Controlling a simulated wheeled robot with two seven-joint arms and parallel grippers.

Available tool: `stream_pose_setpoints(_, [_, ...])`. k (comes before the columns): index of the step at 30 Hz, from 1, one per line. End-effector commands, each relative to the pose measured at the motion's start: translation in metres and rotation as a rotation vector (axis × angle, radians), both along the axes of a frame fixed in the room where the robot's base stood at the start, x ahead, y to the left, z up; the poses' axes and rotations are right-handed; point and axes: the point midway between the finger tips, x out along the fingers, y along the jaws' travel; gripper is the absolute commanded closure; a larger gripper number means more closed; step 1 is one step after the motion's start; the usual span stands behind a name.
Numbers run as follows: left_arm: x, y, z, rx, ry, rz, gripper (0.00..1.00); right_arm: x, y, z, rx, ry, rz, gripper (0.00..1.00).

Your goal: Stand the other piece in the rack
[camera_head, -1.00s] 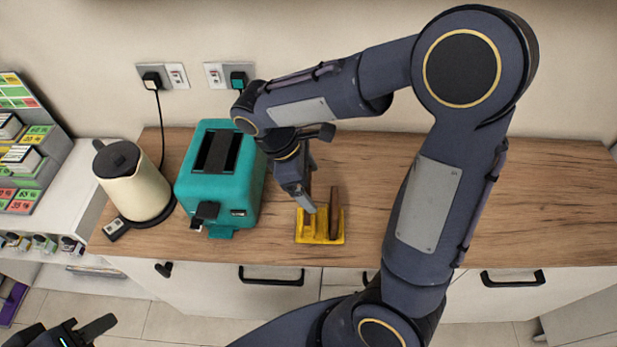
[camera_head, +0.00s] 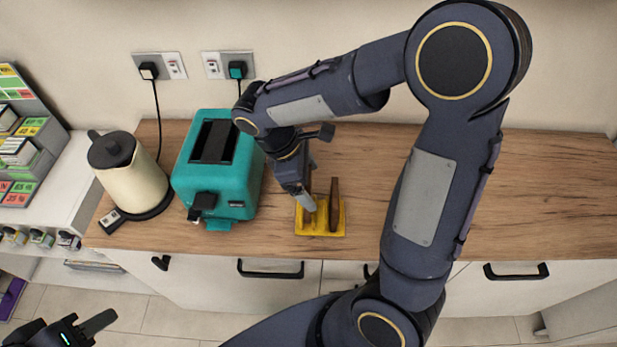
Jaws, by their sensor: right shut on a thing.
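A yellow rack (camera_head: 340,229) stands near the front edge of the wooden counter. One dark brown piece (camera_head: 334,205) stands upright in its right part. My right gripper (camera_head: 307,203) points down at the rack's left part and is shut on the other brown piece (camera_head: 311,184). That piece is mostly hidden behind the fingers, and I cannot tell whether it touches the rack's base. My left gripper (camera_head: 82,329) is at the bottom left, below the counter and cut off by the picture edge. I cannot tell whether it is open.
A teal toaster (camera_head: 235,180) with dark slots stands just left of my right gripper. A cream kettle (camera_head: 136,187) is further left, beside a shelf unit (camera_head: 35,165) with coloured labels. The counter (camera_head: 545,205) is clear on the right.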

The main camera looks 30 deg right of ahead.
Motion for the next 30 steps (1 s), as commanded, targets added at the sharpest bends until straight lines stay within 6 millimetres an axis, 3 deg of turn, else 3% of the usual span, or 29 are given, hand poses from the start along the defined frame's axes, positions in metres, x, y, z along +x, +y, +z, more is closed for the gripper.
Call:
stream_pose_setpoints(14, [0.000,0.000,-0.001,0.000,0.000,0.000,0.64,0.000,0.000,-0.002,-0.001,0.001,0.000,0.46])
stream_pose_setpoints(30, [0.000,0.000,-0.014,0.000,0.000,0.000,0.64,0.000,0.000,-0.021,-0.001,0.001,0.000,0.46])
